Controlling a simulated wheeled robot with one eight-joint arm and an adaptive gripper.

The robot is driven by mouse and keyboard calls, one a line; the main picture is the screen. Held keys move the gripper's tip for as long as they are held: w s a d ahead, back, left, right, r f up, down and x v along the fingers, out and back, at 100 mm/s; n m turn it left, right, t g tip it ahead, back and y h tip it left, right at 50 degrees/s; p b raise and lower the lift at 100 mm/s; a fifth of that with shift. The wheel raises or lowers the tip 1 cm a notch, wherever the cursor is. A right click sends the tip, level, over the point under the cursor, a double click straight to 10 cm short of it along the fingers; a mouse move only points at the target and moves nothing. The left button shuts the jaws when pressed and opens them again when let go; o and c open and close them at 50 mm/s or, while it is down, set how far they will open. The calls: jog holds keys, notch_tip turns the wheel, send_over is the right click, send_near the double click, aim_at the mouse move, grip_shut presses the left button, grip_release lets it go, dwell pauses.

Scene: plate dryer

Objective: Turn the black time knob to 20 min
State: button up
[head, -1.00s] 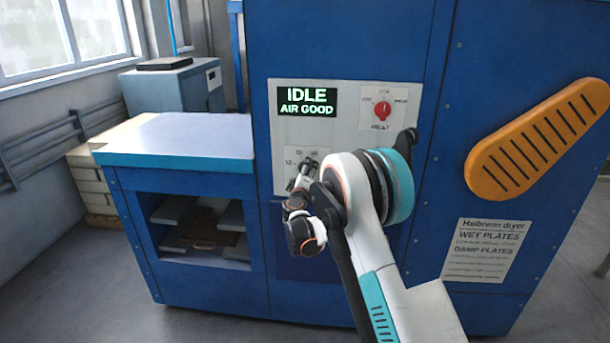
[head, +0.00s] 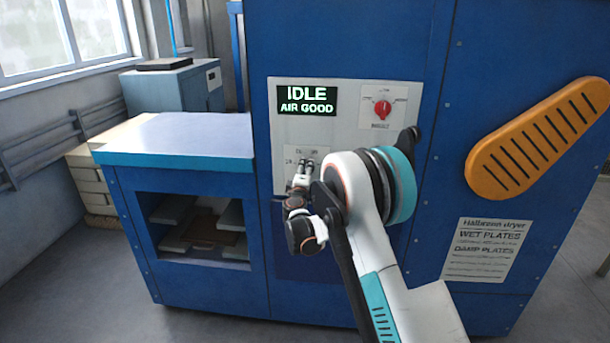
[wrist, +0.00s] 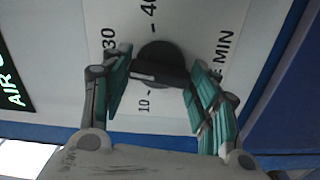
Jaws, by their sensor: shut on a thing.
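The black time knob (wrist: 160,60) is round with a raised bar across it, on a white dial plate in the wrist view. Printed marks 10, 30, 40 and MIN show around it, turned sideways. The 20 mark is not visible; a finger covers part of the plate. My gripper (wrist: 160,80) has its teal-padded fingers at opposite ends of the bar, shut on the knob. I cannot tell which mark the knob points to. In the head view my gripper (head: 302,170) is at the lower dial plate (head: 291,155) and hides the knob.
A red heat knob (head: 383,109) sits at the panel's upper right. The display (head: 307,100) reads IDLE, AIR GOOD. A blue-edged table (head: 180,140) stands left of the panel.

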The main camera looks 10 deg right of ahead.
jog(key=n+b, duration=0.1)
jog(key=n, duration=0.5)
jog(key=shift+n, duration=0.3)
dwell(0.4)
jog(key=o, duration=1.1)
jog(key=shift+c, duration=0.2)
jog(key=v, duration=1.2)
